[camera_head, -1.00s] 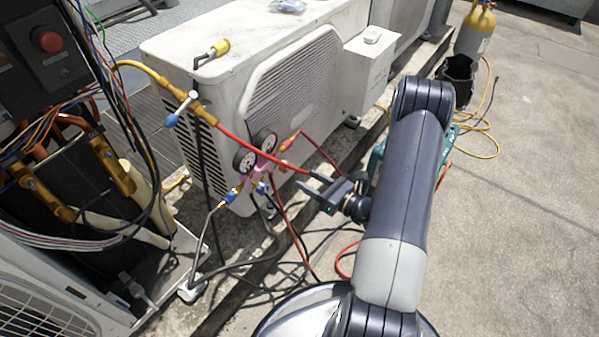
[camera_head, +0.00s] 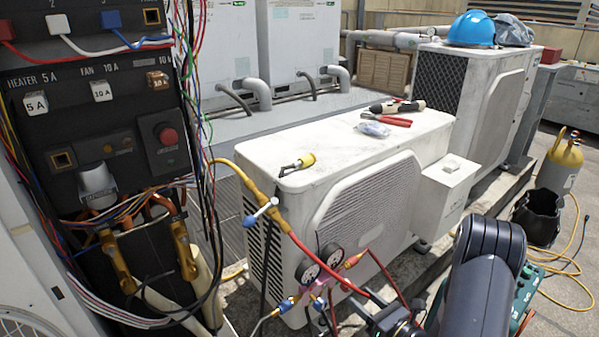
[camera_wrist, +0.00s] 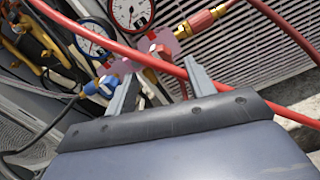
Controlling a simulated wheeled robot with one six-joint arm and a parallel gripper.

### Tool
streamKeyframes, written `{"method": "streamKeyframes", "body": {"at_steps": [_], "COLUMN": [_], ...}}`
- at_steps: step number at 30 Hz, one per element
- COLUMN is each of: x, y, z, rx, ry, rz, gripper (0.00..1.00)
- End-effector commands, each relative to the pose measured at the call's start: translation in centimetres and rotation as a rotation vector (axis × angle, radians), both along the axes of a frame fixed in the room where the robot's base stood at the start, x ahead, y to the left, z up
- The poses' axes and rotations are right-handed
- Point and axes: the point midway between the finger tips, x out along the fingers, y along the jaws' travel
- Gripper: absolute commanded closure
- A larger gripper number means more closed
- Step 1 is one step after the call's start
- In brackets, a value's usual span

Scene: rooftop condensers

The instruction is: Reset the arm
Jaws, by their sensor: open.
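My gripper (camera_wrist: 160,92) is open in the wrist view, its two grey fingers apart with no object clearly held between them. A red hose (camera_wrist: 125,45) crosses just beyond the fingertips; I cannot tell whether it touches them. The gauge manifold (camera_head: 322,275) with two round dials hangs in front of the white condenser (camera_head: 365,205). Its dials and a blue knob (camera_wrist: 101,86) show close in front of my gripper. In the head view my arm stands at the lower right, and the gripper is mostly cut off at the bottom edge.
An open electrical cabinet (camera_head: 95,130) with loose wires stands at the left. Red-handled pliers (camera_head: 386,120) and a yellow-ended fitting (camera_head: 299,164) lie on the condenser top. Hoses hang around the manifold.

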Motion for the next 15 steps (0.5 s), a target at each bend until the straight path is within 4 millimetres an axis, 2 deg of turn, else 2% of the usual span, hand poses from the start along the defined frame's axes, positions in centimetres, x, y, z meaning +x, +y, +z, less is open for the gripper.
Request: {"method": "streamKeyframes", "body": {"at_steps": [9, 15], "x": [3.9, 5.1], "y": [3.0, 3.7], "z": [-0.1, 0.0], "rx": [-0.001, 0.0], "ry": [-0.003, -0.002], "rz": [0.004, -0.001], "gripper": [0.48, 0.48]}}
